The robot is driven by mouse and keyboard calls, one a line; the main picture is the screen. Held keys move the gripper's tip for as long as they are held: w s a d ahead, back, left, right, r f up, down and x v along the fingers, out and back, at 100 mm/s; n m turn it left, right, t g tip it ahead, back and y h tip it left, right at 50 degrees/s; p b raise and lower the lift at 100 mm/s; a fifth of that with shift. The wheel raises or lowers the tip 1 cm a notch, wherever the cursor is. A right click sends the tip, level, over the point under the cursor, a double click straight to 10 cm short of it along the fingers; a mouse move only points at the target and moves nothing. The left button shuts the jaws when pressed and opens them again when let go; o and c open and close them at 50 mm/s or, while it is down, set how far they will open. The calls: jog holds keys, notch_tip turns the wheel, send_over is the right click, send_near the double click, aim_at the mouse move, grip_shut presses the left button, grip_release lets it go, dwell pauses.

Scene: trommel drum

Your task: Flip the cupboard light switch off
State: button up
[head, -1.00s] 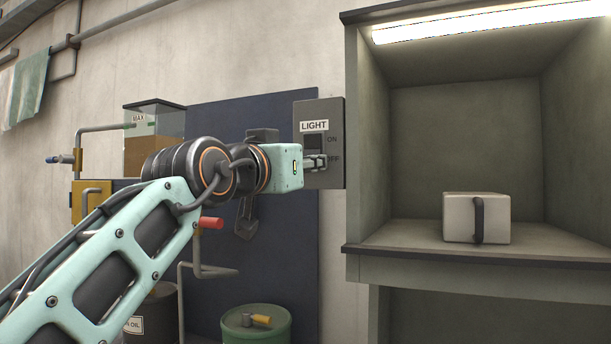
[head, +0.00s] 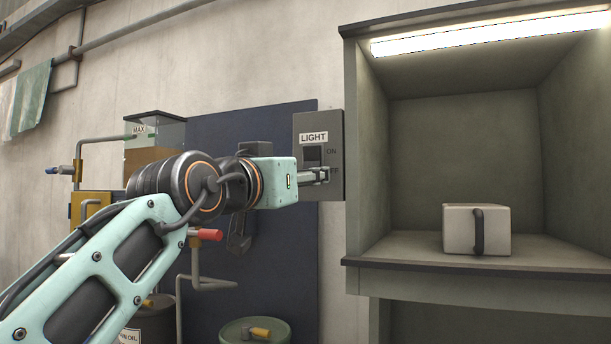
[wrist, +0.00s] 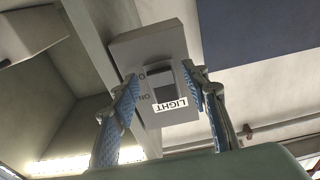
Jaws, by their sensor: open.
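The grey light switch box (head: 334,124) is fixed beside the open cupboard (head: 355,160), with a "LIGHT" label and "ON" and "OFF" marks. Its dark rocker (head: 312,154) is partly hidden behind my gripper in the head view. The cupboard's light strip (head: 490,32) is lit. My gripper (head: 326,174) is in front of the lower part of the box. In the wrist view, the box (wrist: 150,50) appears upside down, with the rocker (wrist: 163,83) between the two blue-padded fingers of my open gripper (wrist: 160,92). I cannot tell whether a fingertip touches the rocker.
A white case with a black handle (head: 462,230) sits on the cupboard shelf. A red-handled lever (head: 207,235), a tank marked "MAX" (head: 160,130) and a green drum (head: 229,331) are left of the switch, near the dark blue wall panel (head: 285,270).

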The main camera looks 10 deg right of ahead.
jog(key=v, duration=1)
jog(key=shift+s+a, duration=0.15)
jog(key=shift+s, duration=0.15)
jog(key=shift+w, duration=0.15)
